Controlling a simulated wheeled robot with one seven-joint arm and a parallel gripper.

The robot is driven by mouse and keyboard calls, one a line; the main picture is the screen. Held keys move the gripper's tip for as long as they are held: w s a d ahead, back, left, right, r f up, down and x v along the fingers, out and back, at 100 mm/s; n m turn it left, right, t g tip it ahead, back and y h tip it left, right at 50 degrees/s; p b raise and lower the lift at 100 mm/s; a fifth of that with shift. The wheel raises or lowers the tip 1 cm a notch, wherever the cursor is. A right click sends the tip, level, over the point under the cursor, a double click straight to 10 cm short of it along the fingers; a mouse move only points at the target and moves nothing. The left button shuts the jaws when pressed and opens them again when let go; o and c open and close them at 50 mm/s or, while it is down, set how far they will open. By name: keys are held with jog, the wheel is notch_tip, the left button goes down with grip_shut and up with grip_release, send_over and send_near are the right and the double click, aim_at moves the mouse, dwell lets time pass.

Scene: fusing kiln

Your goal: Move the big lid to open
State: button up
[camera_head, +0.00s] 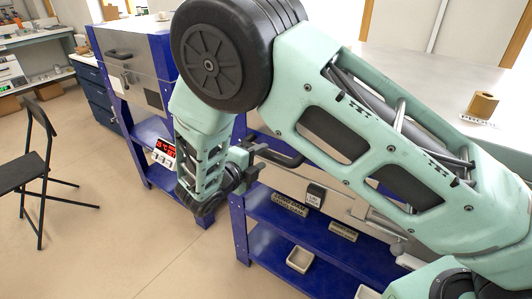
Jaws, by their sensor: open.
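The big lid (430,85) appears to be the wide pale metal top of the kiln on the right. It looks flat and shut, and my arm hides much of it. A black bar handle (284,159) sticks out from the kiln's front, just right of my gripper (258,152). My gripper is open, with its dark fingers close to the handle's left end. I cannot tell whether they touch or go around it. My arm crosses in front of the kiln from the right.
A smaller kiln (135,62) on a blue stand is at the left, with a red digital display (165,148) below. A black chair (35,165) stands far left. The floor between is clear.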

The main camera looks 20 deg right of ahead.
jog(key=shift+x, duration=1.75)
grip_shut()
notch_tip(320, 180, up, 20)
jog(key=w+d+g+y+p, duration=0.2)
jog(key=y+p, duration=0.1)
jog(key=p, duration=1.5)
notch_tip(320, 180, up, 15)
jog(key=p, duration=1)
send_over(264, 156)
jog(key=w+d, duration=0.6)
jog(key=d, duration=0.2)
jog(key=shift+w+d+r+h+p, duration=0.3)
jog(key=shift+w+d+r+p, duration=0.05)
jog(key=shift+d+r+p, duration=0.15)
